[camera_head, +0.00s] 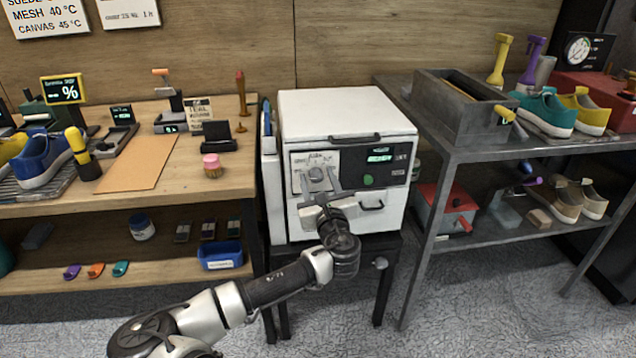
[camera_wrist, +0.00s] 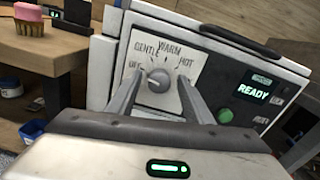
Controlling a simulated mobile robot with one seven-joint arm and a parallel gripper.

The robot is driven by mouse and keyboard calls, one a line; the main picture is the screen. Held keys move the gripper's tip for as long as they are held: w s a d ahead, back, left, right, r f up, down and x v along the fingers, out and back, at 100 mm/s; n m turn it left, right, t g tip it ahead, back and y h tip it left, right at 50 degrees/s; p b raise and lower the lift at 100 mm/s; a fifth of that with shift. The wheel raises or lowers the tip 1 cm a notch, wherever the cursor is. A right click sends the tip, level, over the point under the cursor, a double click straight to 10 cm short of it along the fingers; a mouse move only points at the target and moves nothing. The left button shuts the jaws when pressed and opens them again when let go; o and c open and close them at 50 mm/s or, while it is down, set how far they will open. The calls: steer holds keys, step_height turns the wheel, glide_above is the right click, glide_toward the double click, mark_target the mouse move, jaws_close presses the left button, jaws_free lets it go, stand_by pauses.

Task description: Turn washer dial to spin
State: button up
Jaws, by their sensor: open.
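The washer (camera_head: 345,115) is a white box on a dark stand. Its front panel holds a round grey dial (camera_head: 316,174) on a pale plate. In the wrist view the dial (camera_wrist: 158,80) has marks around it reading GENTLE, WARM and HOT; another label at left is partly hidden. A green display (camera_wrist: 254,92) reads READY, with a green button (camera_wrist: 225,115) below it. My gripper (camera_head: 320,188) is in front of the panel, its fingers open on either side of the dial. In the wrist view my gripper (camera_wrist: 160,85) shows the dial between its fingertips; contact cannot be told.
A wooden bench (camera_head: 235,185) with tools and a blue sneaker (camera_head: 42,158) stands at left. A metal table (camera_head: 480,152) stands close at right, with a grey trough (camera_head: 460,105) and sneakers. A washer handle (camera_head: 371,206) sits right of my gripper.

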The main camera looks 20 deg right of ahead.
steer(key=c, duration=1.1)
steer(key=shift+o, duration=0.2)
